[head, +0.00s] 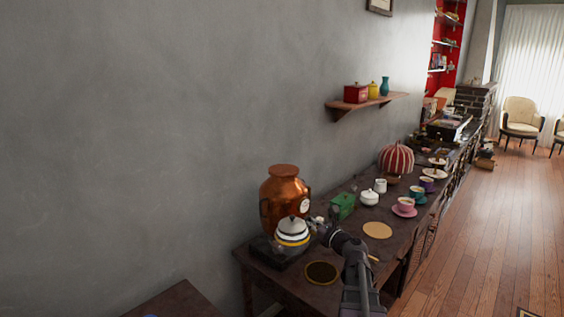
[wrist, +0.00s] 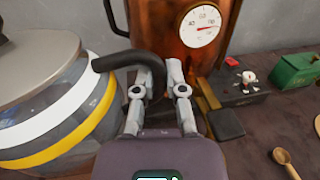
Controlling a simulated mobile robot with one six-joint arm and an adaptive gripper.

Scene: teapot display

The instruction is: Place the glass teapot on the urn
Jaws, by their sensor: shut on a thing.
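The glass teapot (head: 292,234) has a pale lid and white and yellow bands. It is in front of the copper urn (head: 281,188), overlapping its lower part in the head view. I cannot tell whether it rests on the dark base or hangs just above it. My gripper (head: 320,229) reaches in from the right and is shut on the teapot's black handle. In the wrist view the handle (wrist: 117,60) runs between my fingers (wrist: 161,75), with the teapot (wrist: 62,122) upright at left. The urn (wrist: 155,25) with its round dial stands behind; its top is outside that view.
A green box (head: 342,206), a white pot (head: 369,197) and several cups on saucers stand along the dark counter. A round dark mat (head: 322,273) and a tan mat (head: 377,230) lie bare. A wooden spoon (wrist: 285,160) lies at right. The grey wall is close behind the urn.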

